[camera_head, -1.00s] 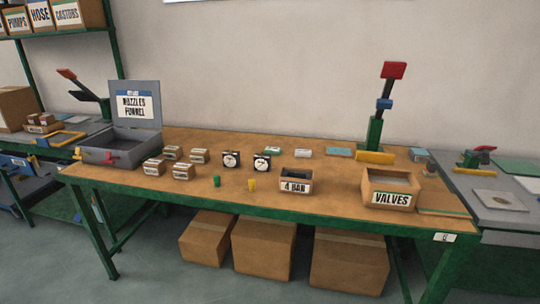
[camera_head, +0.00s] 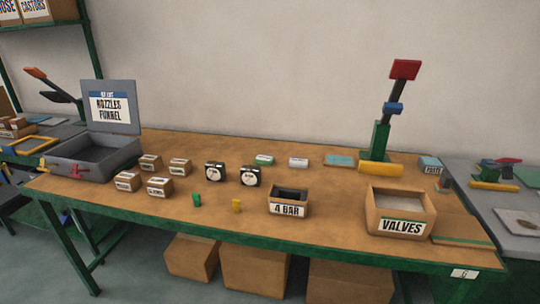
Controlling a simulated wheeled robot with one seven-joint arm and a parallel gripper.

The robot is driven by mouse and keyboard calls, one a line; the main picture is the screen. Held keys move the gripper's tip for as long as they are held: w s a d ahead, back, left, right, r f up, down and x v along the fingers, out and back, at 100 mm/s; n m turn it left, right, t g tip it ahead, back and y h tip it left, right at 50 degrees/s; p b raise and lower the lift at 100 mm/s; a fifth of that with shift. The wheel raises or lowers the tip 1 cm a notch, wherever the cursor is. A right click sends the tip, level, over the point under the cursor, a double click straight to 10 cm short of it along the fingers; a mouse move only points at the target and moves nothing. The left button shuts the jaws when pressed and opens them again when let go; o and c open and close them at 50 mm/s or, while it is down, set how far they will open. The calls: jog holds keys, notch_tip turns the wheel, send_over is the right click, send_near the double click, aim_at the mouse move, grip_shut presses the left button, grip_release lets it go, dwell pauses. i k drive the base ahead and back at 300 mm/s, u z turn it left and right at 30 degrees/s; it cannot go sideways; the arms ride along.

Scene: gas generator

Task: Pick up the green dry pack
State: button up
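A small pack with green and white on it (camera_head: 264,160) lies toward the back of the wooden workbench (camera_head: 330,215). Its label is too small to read. A similar whitish pack (camera_head: 298,162) lies just to its right. A small green upright piece (camera_head: 196,200) stands nearer the front edge, with a yellow one (camera_head: 237,206) to its right. My gripper is not in view, and nothing touches the packs.
Two black-and-white gauges (camera_head: 215,171) stand left of the packs. The 4 BAR box (camera_head: 289,208) and VALVES box (camera_head: 400,225) stand in front and right. A green press (camera_head: 380,140) rises behind. An open grey case (camera_head: 92,155) and several small cartons (camera_head: 150,163) are at left.

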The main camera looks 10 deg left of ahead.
aim_at(262, 160)
jog(key=u, duration=0.05)
jog(key=i, duration=1)
jog(key=z, duration=1.65)
jog(key=k, duration=0.9)
